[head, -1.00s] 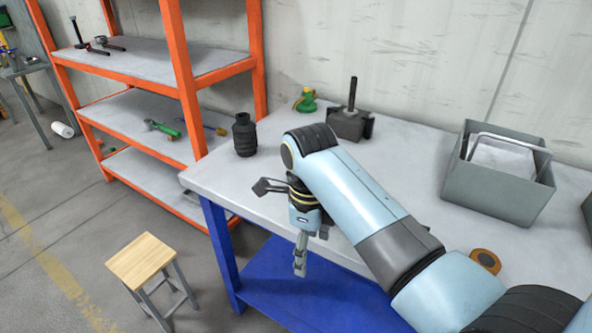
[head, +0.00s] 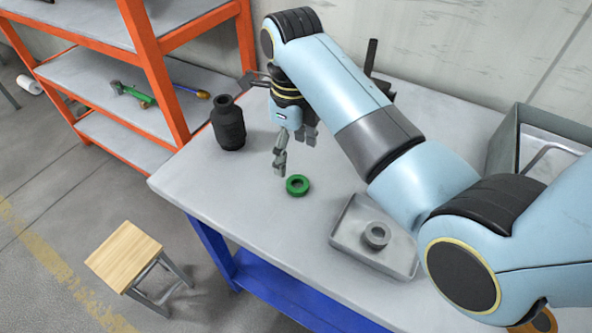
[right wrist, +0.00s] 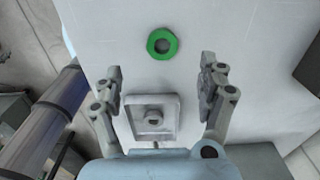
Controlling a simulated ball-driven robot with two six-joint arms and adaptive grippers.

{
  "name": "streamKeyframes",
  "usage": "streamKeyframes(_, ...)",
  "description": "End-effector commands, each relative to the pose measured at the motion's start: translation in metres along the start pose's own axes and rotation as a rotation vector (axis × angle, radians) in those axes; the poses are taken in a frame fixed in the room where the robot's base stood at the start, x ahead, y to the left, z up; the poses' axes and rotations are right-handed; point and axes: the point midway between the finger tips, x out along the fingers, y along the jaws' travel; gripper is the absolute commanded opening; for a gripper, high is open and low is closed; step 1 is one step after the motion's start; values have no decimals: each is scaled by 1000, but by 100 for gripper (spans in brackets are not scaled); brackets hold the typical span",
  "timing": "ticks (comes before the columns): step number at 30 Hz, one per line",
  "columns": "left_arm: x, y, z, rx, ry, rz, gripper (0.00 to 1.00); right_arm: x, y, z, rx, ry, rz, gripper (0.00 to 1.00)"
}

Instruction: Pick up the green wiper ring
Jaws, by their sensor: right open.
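The green wiper ring (head: 297,185) lies flat on the grey table, near the table's front left part. In the right wrist view the ring (right wrist: 162,43) shows above the open fingers, outside the gap between them. My right gripper (head: 290,165) hangs above the table beside the ring, slightly up and to the left of it in the head view. In the right wrist view my right gripper (right wrist: 160,82) is open, with nothing between its fingers. My left gripper is not in view.
A grey tray (head: 345,240) with a grey ring-shaped part (head: 376,235) stands right of the green ring. A black ribbed bellows (head: 228,122) stands at the table's left. A grey bin (head: 510,140) is at the right. A wooden stool (head: 124,255) stands on the floor.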

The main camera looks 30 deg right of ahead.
Motion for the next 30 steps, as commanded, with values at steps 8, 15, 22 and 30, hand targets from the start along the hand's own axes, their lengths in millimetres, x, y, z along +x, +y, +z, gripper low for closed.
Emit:
streamKeyframes(8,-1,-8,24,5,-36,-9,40,38,-1,-1,0,1,0,75)
streamKeyframes(15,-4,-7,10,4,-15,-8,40,68,-5,-2,-1,5,1,75)
streamKeyframes(22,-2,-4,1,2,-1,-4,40,91,-5,-2,0,0,0,75)
streamKeyframes(30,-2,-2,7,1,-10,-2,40,91,-5,-2,0,0,0,66)
